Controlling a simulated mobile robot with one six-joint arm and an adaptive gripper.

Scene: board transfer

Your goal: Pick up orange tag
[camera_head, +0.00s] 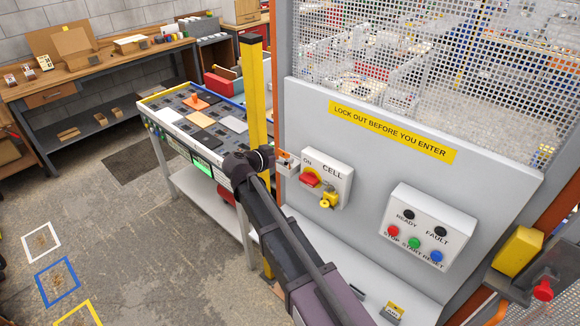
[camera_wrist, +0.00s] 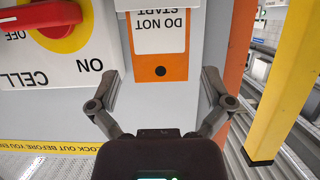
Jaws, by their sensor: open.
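The orange tag (camera_wrist: 172,70) has a white panel reading "DO NOT START", upside down in the wrist view, and a dark hole in its orange end. It lies flat against the grey panel, its other end at a pale holder (camera_wrist: 150,4). In the head view, part of the tag (camera_head: 284,156) shows left of the CELL switch box. My gripper (camera_wrist: 162,86) is open, with one finger on each side of the tag's orange end and visible gaps to both. In the head view my gripper (camera_head: 266,158) is beside the tag and partly covers it.
The CELL switch box (camera_head: 341,172) with its red handle (camera_head: 309,180) and yellow padlock (camera_head: 328,200) is close to the right. A yellow post (camera_head: 254,95) stands close on the left. Beyond it is a table with a board (camera_head: 201,119). A button box (camera_head: 430,222) is further right.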

